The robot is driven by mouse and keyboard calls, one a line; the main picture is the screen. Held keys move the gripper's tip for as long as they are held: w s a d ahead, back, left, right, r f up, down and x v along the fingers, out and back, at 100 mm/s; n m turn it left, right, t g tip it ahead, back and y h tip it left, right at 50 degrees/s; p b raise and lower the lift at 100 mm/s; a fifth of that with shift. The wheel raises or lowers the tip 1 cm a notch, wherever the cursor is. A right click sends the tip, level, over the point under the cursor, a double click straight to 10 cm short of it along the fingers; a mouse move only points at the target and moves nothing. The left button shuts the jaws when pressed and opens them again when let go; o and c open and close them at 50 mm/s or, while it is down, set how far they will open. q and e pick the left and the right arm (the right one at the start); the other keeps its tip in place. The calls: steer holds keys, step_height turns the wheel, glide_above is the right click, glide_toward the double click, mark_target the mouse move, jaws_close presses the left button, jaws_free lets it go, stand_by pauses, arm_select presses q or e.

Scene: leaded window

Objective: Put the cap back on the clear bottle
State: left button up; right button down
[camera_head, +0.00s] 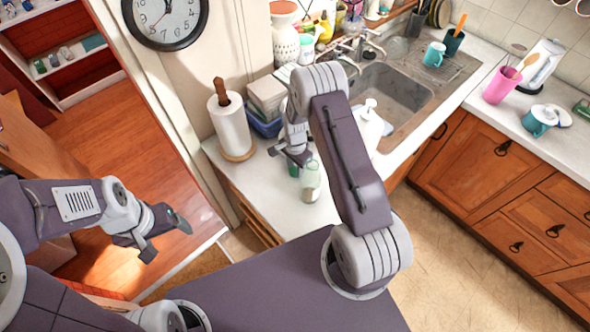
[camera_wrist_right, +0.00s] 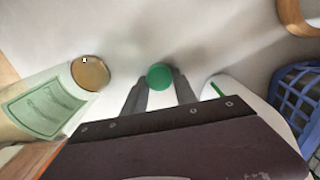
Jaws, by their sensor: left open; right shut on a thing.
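The clear bottle (camera_head: 311,184) stands upright on the white counter, below and to the right of my right gripper (camera_head: 291,159) in the head view. In the right wrist view the bottle (camera_wrist_right: 45,108) is at the left, with a pale green label and a brownish round base; its top is out of that frame. My right gripper (camera_wrist_right: 160,84) is shut on a small round green cap (camera_wrist_right: 160,76) between its fingertips, apart from the bottle. My left gripper (camera_head: 166,237) is open and empty, away from the counter.
A paper towel roll (camera_head: 231,128) on a wooden base stands left of my right gripper. A white pump bottle (camera_head: 369,128) stands beside the sink (camera_head: 390,97), partly behind my right arm.

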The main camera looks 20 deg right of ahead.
mark_target(295, 170)
step_height(295, 170, up, 10)
steer(key=b, duration=0.2)
stand_by(0.4)
